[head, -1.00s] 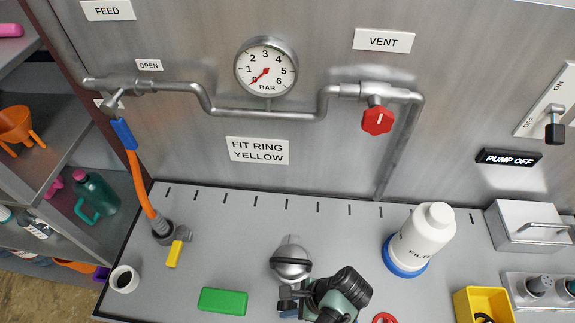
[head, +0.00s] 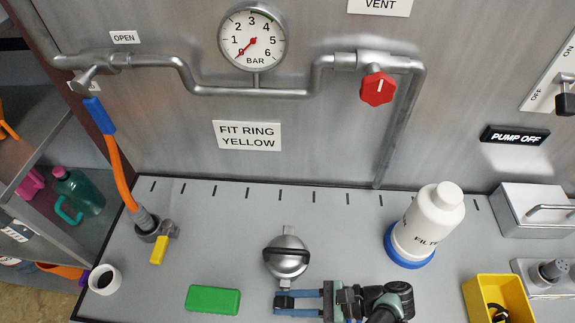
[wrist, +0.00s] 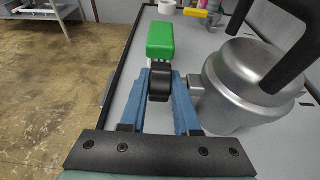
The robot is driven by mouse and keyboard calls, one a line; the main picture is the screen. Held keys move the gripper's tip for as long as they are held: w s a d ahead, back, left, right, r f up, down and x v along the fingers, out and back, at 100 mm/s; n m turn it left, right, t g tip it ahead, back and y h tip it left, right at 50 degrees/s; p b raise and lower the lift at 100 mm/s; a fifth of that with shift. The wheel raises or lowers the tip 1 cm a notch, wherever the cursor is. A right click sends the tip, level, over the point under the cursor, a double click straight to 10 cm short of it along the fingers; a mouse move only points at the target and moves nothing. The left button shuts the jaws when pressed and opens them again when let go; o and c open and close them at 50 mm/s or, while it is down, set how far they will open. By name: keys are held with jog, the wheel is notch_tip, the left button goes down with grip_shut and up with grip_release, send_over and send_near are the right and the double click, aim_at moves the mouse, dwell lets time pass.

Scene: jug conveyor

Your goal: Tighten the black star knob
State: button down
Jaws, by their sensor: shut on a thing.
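The black star knob (wrist: 160,84) sits between the blue fingers of my gripper (wrist: 160,92) in the wrist view, and the jaws are shut on it. The knob sticks out from the side of a silver domed metal housing (wrist: 245,82) with a black bar handle. In the head view the housing (head: 287,262) stands on the bench. My gripper (head: 287,303) reaches in from the right just in front of it.
A green block (head: 213,299) lies left of the housing. A white filter bottle (head: 436,220) in a blue ring stands to the right, near a yellow bin (head: 497,298). An orange hose (head: 122,170) stands at left. The gauge (head: 252,38) reads about zero. The pump sign (head: 515,135) reads PUMP OFF.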

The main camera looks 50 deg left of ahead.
jog(key=shift+f+g+y+b, duration=0.4)
jog(key=shift+g+b, duration=0.1)
jog(key=shift+b, duration=0.45)
jog(key=shift+r+g+y+b, duration=0.2)
jog(key=shift+g+y+b, duration=0.15)
jog(key=shift+b, duration=0.4)
jog(key=shift+s, duration=0.1)
jog(key=c, duration=0.9)
grip_release()
jog(key=shift+d+r, duration=0.1)
jog(key=shift+r, duration=0.05)
